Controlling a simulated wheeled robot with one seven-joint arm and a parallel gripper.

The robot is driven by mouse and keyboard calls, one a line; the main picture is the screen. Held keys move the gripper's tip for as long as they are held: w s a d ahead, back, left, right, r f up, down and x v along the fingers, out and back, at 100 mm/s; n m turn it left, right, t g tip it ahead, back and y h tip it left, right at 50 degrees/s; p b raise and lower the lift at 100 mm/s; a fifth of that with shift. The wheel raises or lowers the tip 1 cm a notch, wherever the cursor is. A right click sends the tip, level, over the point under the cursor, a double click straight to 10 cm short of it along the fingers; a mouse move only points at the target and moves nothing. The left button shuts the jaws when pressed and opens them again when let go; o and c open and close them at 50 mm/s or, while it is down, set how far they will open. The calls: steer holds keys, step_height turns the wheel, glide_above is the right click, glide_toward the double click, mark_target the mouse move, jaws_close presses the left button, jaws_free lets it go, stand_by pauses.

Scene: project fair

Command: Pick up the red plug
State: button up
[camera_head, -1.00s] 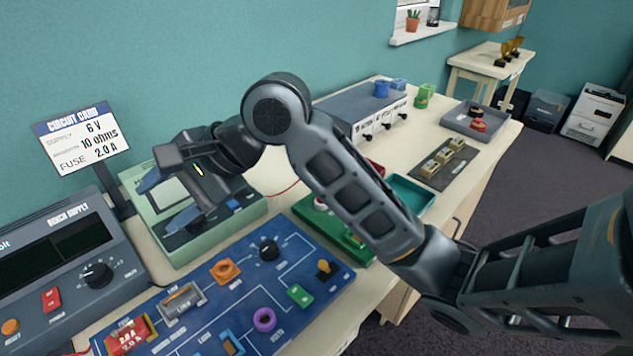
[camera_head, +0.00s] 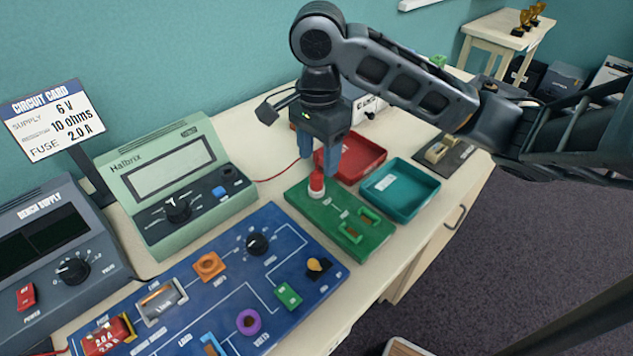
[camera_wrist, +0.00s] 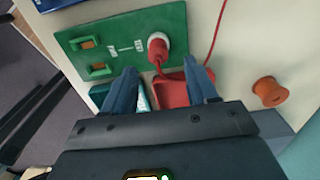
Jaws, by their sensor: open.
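The red plug (camera_head: 317,184) stands upright in a white round socket on the green board (camera_head: 356,241). In the wrist view the red plug (camera_wrist: 158,50) shows with its red lead, ahead of the fingertips and between their lines. My gripper (camera_head: 319,167) is open and points down, just above and around the top of the plug in the head view. Its two blue fingers (camera_wrist: 160,76) show apart in the wrist view, with nothing held between them. Whether a finger touches the plug cannot be told.
A red tray (camera_head: 362,152) lies right behind the plug, and a teal tray (camera_head: 402,188) to its right. The blue circuit board (camera_head: 225,290) is at the front left. The green Halbrix meter (camera_head: 160,185) stands left. An orange spool (camera_wrist: 270,92) shows in the wrist view.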

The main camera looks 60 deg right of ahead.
mark_target(316, 171)
steer(key=shift+a+f, duration=0.15)
steer(key=shift+f, duration=1)
steer(key=shift+a+f, duration=0.15)
steer(key=shift+f, duration=1)
steer(key=shift+c, duration=0.3)
jaws_close()
